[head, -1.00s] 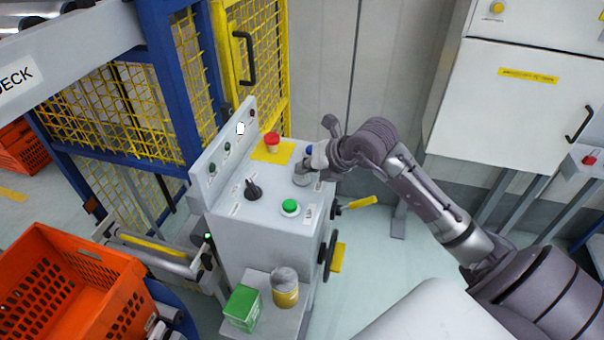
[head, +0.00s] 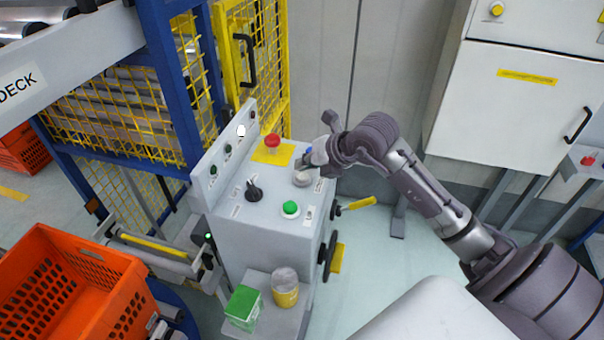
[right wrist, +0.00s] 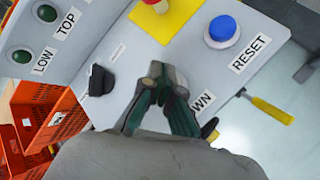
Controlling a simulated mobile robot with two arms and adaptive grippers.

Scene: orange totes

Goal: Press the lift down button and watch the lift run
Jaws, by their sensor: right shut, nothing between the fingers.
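The lift's grey control panel (head: 228,222) carries a red mushroom button (head: 272,141) on a yellow plate, a black knob (head: 253,190), a green button (head: 290,208) and a pale round button (head: 302,180). My right gripper (head: 306,163) is shut and empty, its tips just above the pale button. In the right wrist view the shut fingers (right wrist: 155,76) hide that button and part of a label ending in "WN". A blue button (right wrist: 222,30) marked RESET is beside them. The lift cage (head: 110,118) has yellow mesh and blue posts. My left gripper is out of view.
An orange tote (head: 62,290) stands at lower left. A green box (head: 243,307) and a yellow-labelled jar (head: 285,287) sit on a ledge below the panel. A white cabinet (head: 522,110) stands at right. A yellow-handled lever (head: 356,204) sticks out beside the panel.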

